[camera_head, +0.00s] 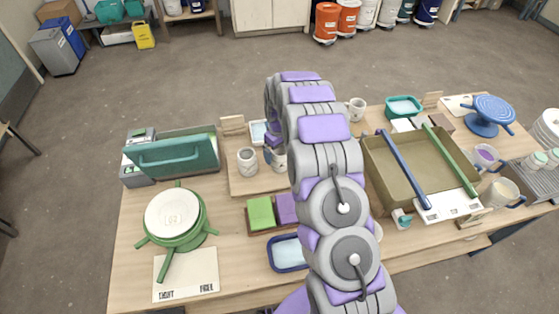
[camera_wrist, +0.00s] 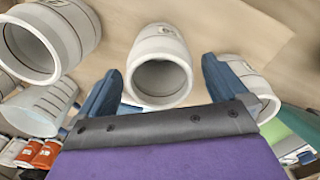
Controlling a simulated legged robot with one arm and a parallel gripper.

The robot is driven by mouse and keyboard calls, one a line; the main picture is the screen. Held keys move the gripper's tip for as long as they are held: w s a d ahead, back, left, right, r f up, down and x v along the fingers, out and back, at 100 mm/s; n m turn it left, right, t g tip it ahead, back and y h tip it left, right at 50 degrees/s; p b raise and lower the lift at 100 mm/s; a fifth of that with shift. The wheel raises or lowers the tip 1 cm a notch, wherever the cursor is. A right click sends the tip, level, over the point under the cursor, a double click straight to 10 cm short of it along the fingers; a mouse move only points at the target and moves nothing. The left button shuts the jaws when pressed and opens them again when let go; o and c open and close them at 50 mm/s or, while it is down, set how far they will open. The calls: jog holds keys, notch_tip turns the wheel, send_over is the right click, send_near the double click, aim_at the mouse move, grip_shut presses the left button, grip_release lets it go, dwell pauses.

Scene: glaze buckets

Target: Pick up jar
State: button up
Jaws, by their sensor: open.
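A pale grey-white jar (camera_wrist: 160,65) with an open mouth and banded wall is in the middle of the wrist view, between the two dark blue fingers of my gripper (camera_wrist: 165,88). The gripper is open, and I see a gap between the fingers and the jar's wall. A similar jar (camera_wrist: 75,25) is at the upper left, and another (camera_wrist: 262,97) is partly hidden behind the right finger. In the head view one jar (camera_head: 247,162) stands on a wooden board (camera_head: 240,186); another (camera_head: 279,162) is partly covered by my arm. My arm hides most of the gripper there.
Green and purple blocks (camera_head: 260,212) and a blue-rimmed tray (camera_head: 288,252) lie in front. A large olive tray (camera_head: 400,170) and blue turntable (camera_head: 490,115) are right.

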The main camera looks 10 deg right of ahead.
aim_at(279, 153)
notch_tip(279, 153, down, 4)
jog(key=shift+r, duration=0.25)
jog(key=shift+c, duration=0.5)
jog(key=c, duration=1.1)
jog(key=shift+r, duration=0.15)
